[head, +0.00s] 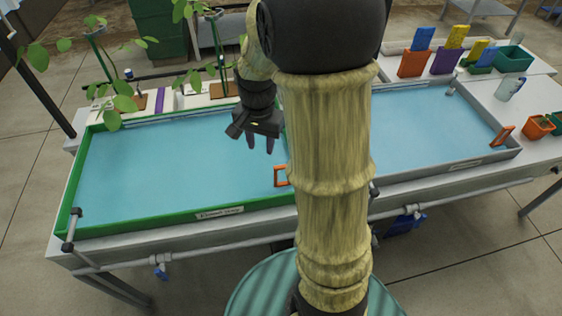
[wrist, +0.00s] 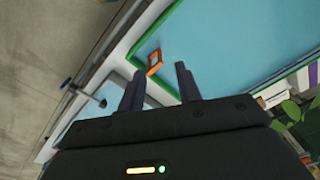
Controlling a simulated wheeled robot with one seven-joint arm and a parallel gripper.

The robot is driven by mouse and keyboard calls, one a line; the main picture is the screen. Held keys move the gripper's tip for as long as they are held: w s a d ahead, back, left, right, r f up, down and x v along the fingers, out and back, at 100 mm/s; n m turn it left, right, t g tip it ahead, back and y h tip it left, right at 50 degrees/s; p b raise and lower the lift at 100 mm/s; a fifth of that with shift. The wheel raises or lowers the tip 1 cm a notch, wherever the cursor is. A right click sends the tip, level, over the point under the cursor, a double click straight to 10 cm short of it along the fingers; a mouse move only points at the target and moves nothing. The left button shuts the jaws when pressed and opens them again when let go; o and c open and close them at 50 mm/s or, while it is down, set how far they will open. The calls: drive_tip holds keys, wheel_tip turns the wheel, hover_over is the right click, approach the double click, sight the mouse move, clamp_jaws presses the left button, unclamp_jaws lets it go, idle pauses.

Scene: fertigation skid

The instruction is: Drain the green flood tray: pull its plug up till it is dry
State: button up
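The green flood tray (head: 219,213) fills the left of the head view and holds blue water. Its label sits on the front rim. An orange handle (head: 280,177), which looks like the plug's, stands at the tray's front right corner, partly hidden by my arm. In the wrist view the orange handle (wrist: 154,62) shows at the corner inside the green rim (wrist: 135,52), beyond my fingertips. My gripper (head: 260,142) is above the water, left of the handle and apart from it. In the wrist view my gripper (wrist: 159,80) has its two fingers apart with nothing between them.
A grey tray (head: 490,155) with blue water stands to the right, with another orange handle (head: 503,135) at its right end. Seedlings in pots (head: 135,102) stand behind the green tray. A pipe with blue valves (head: 161,271) runs along the bench front.

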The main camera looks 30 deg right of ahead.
drive_tip(key=w+d+m+g, duration=0.2)
drive_tip(key=w+d+m, duration=0.5)
drive_tip(key=d+m, duration=0.2)
drive_tip(key=m, duration=0.2)
drive_tip(key=shift+w+r+m+g+y+b, duration=0.25)
drive_tip(key=shift+r+m+g+y+b, duration=0.05)
drive_tip(key=shift+r+m+b, duration=0.1)
drive_tip(key=shift+a+f, duration=0.1)
drive_tip(key=shift+f, duration=0.05)
drive_tip(key=s+f, duration=0.1)
drive_tip(key=f, duration=0.4)
drive_tip(key=s+f+p, duration=0.1)
drive_tip(key=f, duration=0.5)
drive_tip(key=s+a+f, duration=0.1)
drive_tip(key=f, duration=0.5)
drive_tip(key=shift+s, duration=0.15)
clamp_jaws()
